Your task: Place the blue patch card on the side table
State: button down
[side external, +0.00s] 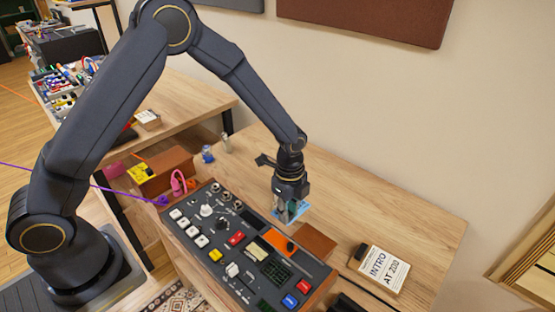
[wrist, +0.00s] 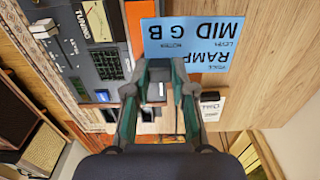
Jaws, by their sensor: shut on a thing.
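The blue patch card (wrist: 200,32) carries dark printed text, including "RAMP" and "MID". It also shows as a small blue patch in the side external view (side external: 296,212). My gripper (wrist: 159,72) is shut on the card, and the fingers cover part of its edge. In the side external view my gripper (side external: 288,212) points down over the far edge of the control console. A wooden table (side external: 360,210) is under the console, and another (side external: 190,95) stands farther back at left. I cannot tell which is the side table.
The console (side external: 245,262) has knobs, buttons and an orange card (side external: 279,240). A brown block (side external: 315,241) sits beside it. A white "INTRO AT 200" card (side external: 382,268) lies at right. Bare wood is open behind the gripper. A brown box (side external: 163,170) stands at left.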

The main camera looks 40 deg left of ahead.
jog(key=w+f, duration=0.1)
jog(key=w, duration=0.1)
jog(key=w+d+f, duration=0.1)
jog(key=w, duration=0.1)
jog(key=w+f, duration=0.1)
jog(key=w, duration=0.1)
jog(key=shift+w+d+f, duration=0.1)
jog(key=shift+w+d, duration=0.1)
jog(key=shift+w, duration=0.2)
send_over(320, 228)
jog(key=f, duration=0.3)
jog(key=s+f, duration=0.1)
jog(key=f, duration=0.1)
jog(key=shift+a+f, duration=0.1)
jog(key=shift+a, duration=0.05)
jog(key=shift+w+f, duration=0.45)
jog(key=shift+f, duration=1.45)
jog(key=shift+f, duration=0.15)
jog(key=c, duration=1.3)
grip_release()
jog(key=shift+o, duration=0.2)
